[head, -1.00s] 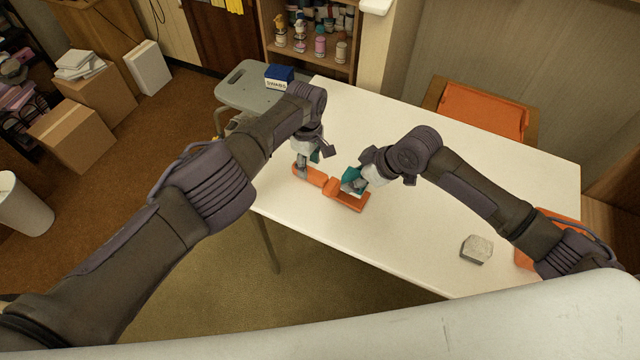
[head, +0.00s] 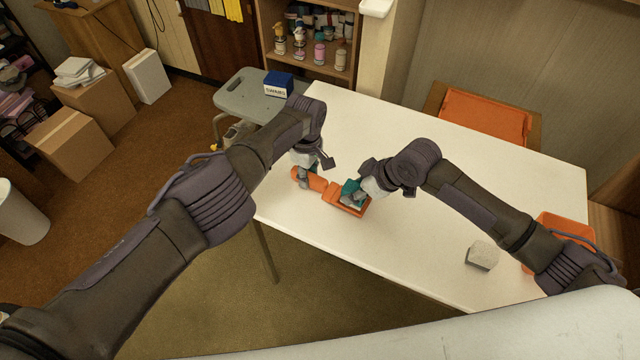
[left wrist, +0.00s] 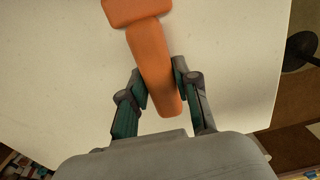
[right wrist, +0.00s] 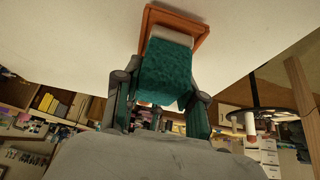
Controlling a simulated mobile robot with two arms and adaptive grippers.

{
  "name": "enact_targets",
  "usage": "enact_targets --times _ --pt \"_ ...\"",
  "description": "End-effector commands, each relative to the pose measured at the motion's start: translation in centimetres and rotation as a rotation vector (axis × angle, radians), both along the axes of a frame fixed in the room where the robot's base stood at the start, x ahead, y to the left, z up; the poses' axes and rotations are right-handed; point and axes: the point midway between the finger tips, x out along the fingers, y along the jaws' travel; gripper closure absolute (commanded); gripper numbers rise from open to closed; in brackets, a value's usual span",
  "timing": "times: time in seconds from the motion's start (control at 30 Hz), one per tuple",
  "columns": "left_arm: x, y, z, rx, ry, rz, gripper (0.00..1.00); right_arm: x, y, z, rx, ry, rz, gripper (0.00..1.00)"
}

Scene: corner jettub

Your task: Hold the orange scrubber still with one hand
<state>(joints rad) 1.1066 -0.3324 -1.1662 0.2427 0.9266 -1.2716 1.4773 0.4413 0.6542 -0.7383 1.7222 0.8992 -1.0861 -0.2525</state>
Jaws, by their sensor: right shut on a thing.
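The orange scrubber (head: 329,193) lies near the left end of the white table, its narrow handle to the left and its frame-like head to the right. My left gripper (head: 305,179) is at the handle. In the left wrist view its fingers (left wrist: 161,88) stand on either side of the handle (left wrist: 153,62), the right finger very close to it; contact is unclear. My right gripper (head: 356,194) is shut on a teal pad (right wrist: 166,75) with a white layer. The pad's far end is at the orange head (right wrist: 150,17), which it partly hides.
The white table (head: 420,240) is clear in the middle. A grey block (head: 482,255) and an orange bin (head: 560,226) are at its right end. A grey stool (head: 245,92) with a blue box (head: 279,85) stands beyond the left end. An orange-backed chair (head: 486,115) stands behind.

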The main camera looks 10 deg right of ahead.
Motion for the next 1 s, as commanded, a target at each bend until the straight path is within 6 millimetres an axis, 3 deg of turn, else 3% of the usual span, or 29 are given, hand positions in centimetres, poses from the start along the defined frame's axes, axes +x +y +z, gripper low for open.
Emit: enact_targets --times 0.07,0.1,0.27,1.0 --pt "-0.01 0.01 -0.01 0.000 0.000 0.000 1.00 0.01 0.01 0.01 0.000 0.000 0.000 0.99" --pt "-0.01 0.01 -0.02 0.000 0.000 0.000 0.76 0.01 0.01 0.01 0.000 0.000 0.000 0.99" --pt "-0.01 0.00 -0.02 0.000 0.000 0.000 1.00 0.01 0.01 0.01 0.000 0.000 0.000 0.99" --pt "-0.09 0.03 -0.30 0.001 0.002 0.000 1.00 0.01 -0.01 -0.17 0.000 0.000 0.000 0.99"
